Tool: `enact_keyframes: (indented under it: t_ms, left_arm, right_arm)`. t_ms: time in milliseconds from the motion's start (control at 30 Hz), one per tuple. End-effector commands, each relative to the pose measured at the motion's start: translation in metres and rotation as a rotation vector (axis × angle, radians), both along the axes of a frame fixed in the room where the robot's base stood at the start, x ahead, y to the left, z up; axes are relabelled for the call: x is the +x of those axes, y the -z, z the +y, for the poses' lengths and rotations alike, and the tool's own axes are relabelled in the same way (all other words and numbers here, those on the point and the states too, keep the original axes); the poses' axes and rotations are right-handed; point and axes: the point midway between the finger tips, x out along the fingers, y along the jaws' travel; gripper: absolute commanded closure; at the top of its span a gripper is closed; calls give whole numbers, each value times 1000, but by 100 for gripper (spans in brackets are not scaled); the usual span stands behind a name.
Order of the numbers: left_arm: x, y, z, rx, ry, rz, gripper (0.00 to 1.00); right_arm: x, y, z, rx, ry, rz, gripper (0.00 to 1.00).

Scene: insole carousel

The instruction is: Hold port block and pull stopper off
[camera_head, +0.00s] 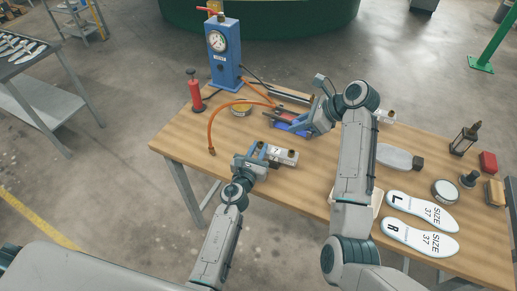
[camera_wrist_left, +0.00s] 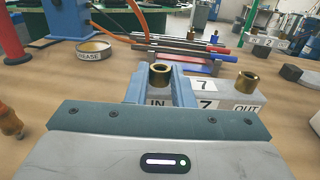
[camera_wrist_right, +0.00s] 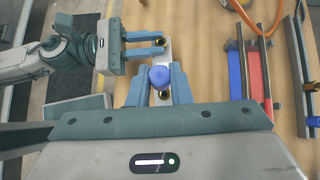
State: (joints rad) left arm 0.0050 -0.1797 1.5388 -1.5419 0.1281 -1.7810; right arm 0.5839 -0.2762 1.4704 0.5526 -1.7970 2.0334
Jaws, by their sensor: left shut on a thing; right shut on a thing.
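The port block (camera_head: 284,157) is a silver block marked 7, IN and OUT, on the wooden table. My left gripper (camera_head: 262,153) is shut on its IN end. In the left wrist view the block (camera_wrist_left: 210,88) shows two bare brass ports, IN between my jaws and OUT to the right. My right gripper (camera_head: 290,126) is shut on a round blue stopper (camera_wrist_right: 160,77). The stopper appears held clear above the block (camera_wrist_right: 167,55); neither it nor my right gripper shows in the left wrist view. In the right wrist view the stopper partly hides one port.
A blue gauge pump (camera_head: 226,62) and a red hand pump (camera_head: 194,95) stand at the back left. An orange hose (camera_head: 212,125) lies behind the block. A grease tin (camera_head: 240,110) stands there too. Two insoles (camera_head: 425,212) lie at the right.

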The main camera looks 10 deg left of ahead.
Motion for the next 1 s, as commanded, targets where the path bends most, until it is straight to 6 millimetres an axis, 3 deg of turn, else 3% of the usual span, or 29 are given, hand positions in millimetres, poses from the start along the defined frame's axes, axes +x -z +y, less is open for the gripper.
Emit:
enact_keyframes:
  t_ms: [67,100,200,567,667,1000]
  left_arm:
    - [0,1,0,1,0,1,100]
    - [0,1,0,1,0,1,71]
    - [0,1,0,0,0,1,53]
    - [-5,1,1,0,0,2,53]
    - [-17,1,2,0,0,2,53]
    - [-86,2,11,-1,0,3,53]
  right_arm:
    - [0,0,0,0,0,0,100]
    - [0,0,0,0,0,0,100]
    - [0,0,0,0,0,0,100]
    - [0,0,0,0,0,0,100]
    - [0,0,0,1,0,0,100]
    - [0,0,0,1,0,0,100]
